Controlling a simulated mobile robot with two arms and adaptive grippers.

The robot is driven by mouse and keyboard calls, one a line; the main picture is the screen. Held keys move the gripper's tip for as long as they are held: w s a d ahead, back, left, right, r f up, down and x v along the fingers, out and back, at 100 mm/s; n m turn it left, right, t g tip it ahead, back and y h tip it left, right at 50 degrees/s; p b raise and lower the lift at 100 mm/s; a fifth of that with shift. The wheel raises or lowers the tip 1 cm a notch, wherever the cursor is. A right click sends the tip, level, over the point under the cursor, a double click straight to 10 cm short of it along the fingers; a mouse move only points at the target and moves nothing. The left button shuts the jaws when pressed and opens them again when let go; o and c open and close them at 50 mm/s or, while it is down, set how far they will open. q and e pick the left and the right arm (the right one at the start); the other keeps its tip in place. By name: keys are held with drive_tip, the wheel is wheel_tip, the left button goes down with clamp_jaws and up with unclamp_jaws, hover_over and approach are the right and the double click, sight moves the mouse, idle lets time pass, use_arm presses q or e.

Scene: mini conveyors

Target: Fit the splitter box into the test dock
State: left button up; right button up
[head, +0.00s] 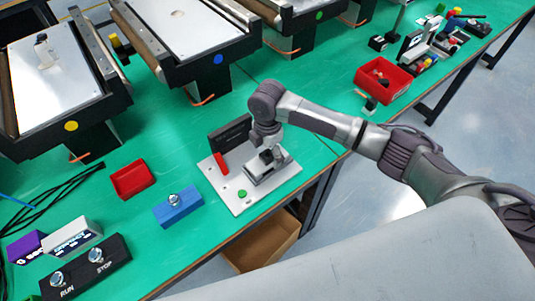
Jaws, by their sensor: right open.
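The test dock is a light grey plate (238,203) near the table's front edge, with a black upright panel (231,135) at its back, a red lever-like part (222,164) and a green button (242,193). A small grey box-like piece (275,178) sits on the plate's right part; it may be the splitter box or part of the dock, I cannot tell which. My right gripper (267,157) points down right over this piece, open. Its fingers are small and dark, and whether they touch the piece is unclear. My left gripper is not in view.
A blue block with a knob (178,207), a red tray (133,179), white (74,238) and purple (27,246) boxes and a RUN/STOP panel (85,268) stand left. Mini conveyors (180,40) line the back. A red bin (383,80) stands right. Green table is clear around the dock.

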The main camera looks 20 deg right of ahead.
sight(267, 158)
wheel_tip(267, 158, up, 11)
drive_tip(key=b, duration=0.1)
idle(0.6)
